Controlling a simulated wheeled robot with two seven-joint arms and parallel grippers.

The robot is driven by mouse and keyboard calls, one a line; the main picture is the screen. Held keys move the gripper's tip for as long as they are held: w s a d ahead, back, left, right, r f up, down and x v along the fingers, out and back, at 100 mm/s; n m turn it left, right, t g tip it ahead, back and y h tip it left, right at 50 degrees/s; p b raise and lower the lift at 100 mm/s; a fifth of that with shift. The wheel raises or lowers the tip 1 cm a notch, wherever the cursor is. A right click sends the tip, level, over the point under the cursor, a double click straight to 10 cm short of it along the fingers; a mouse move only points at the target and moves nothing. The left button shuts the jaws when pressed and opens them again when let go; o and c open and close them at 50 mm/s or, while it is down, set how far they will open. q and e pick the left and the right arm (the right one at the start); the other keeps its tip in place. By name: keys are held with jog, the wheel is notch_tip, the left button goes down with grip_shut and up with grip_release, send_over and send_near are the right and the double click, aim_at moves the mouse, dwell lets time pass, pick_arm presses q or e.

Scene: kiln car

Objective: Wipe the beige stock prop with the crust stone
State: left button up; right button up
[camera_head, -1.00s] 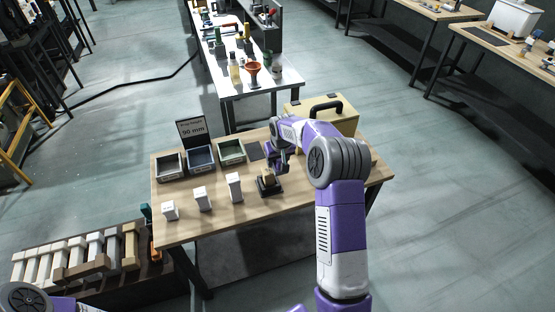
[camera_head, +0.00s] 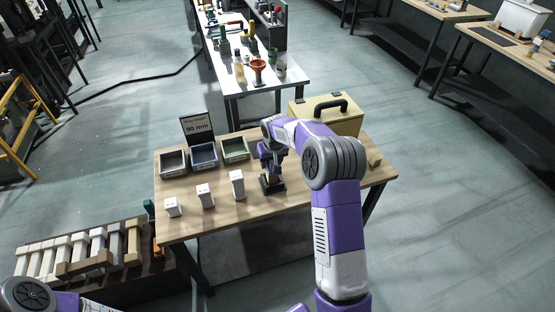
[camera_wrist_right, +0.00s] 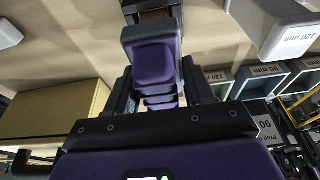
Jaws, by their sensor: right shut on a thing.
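The beige stock prop is hardly visible in the head view now. My right gripper (camera_head: 271,172) covers its place above a small black stand (camera_head: 272,187) on the wooden table (camera_head: 228,214). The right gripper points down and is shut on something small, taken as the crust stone. The stone itself is hidden by the fingers, so contact with the prop cannot be made out. In the right wrist view the gripper (camera_wrist_right: 153,15) shows at the top, with dark parts around its tip. My left gripper is out of view.
White props (camera_head: 237,185) stand left of the stand. Behind them are grey (camera_head: 173,163), blue (camera_head: 204,155) and green (camera_head: 235,149) bins and a 90 mm sign (camera_head: 196,128). A tan case (camera_head: 345,121) stands at the back right. A small brown block (camera_head: 374,158) lies near the right edge.

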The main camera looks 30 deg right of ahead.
jog(key=shift+w+a, duration=0.2)
jog(key=shift+a, duration=0.7)
jog(key=shift+w+a, duration=0.2)
jog(key=shift+a, duration=0.65)
jog(key=shift+d, duration=0.1)
jog(key=s+d, duration=0.1)
jog(key=d, duration=0.6)
jog(key=shift+s+p, duration=0.35)
jog(key=shift+s, duration=0.05)
notch_tip(320, 180, up, 7)
jog(key=p, duration=0.5)
